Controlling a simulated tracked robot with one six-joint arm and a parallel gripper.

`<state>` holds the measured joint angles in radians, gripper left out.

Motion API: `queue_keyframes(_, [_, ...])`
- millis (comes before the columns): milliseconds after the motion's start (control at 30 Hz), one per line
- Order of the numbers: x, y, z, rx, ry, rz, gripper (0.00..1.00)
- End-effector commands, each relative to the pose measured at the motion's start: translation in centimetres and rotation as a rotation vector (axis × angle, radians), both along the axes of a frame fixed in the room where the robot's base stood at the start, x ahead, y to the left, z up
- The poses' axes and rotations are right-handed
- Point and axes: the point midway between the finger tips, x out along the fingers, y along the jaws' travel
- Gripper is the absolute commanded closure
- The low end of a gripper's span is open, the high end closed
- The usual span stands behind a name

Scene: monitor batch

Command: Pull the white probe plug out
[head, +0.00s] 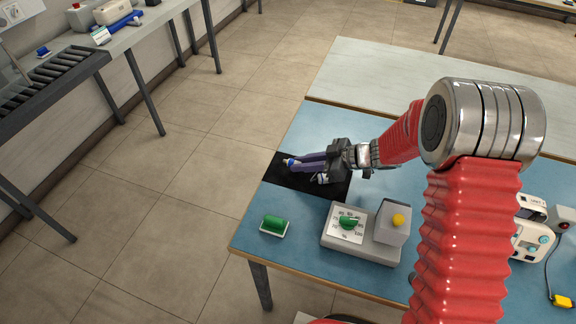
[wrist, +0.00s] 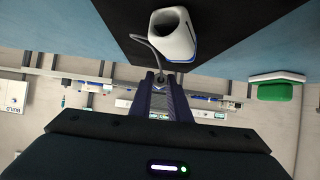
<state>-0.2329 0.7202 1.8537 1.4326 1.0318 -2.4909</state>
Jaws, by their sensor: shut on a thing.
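My gripper (head: 292,162) reaches left over the black mat (head: 308,187) at the table's left end. Its dark fingers also show in the wrist view (wrist: 161,80), close together. A thin grey cable runs from the white and blue finger probe (wrist: 168,36) to the fingertips, where a small end piece, seemingly the probe plug, is held and mostly hidden. The probe is also on the mat in the head view (head: 322,178), just below my fingers. The white monitor (head: 531,238) stands at the right end of the table, partly hidden by my arm.
A grey box with a green dial (head: 348,226) and a yellow button (head: 398,220) stands at the table's front. A green block on a white base (head: 274,226) lies near the left corner. A yellow plug (head: 562,301) lies at the right. Floor is clear beyond the left edge.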

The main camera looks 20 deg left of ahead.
Motion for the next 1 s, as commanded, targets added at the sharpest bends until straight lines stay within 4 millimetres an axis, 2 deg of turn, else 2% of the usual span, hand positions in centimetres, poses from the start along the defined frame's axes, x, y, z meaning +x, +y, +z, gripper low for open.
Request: queue_keyframes(1000, [0.0, 0.0, -1.9, 0.000, 0.000, 0.000, 1.00])
